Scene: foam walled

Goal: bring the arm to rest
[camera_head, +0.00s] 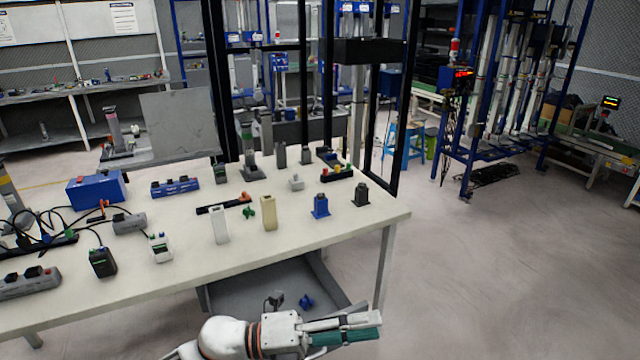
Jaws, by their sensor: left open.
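My left arm comes in at the bottom edge of the head view, and its left gripper (365,326) points right, in front of the table (300,238). The gripper is open. A teal-green part shows along its lower finger; I cannot tell whether it belongs to the finger. The gripper is apart from the things on the tabletop. My right gripper is not in view.
An open grey drawer (240,299) under the table holds small parts, close behind my arm. The tabletop carries a blue block (320,207), a dark block (361,195), upright pale blocks (268,220) and cables. Open floor (500,280) lies to the right.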

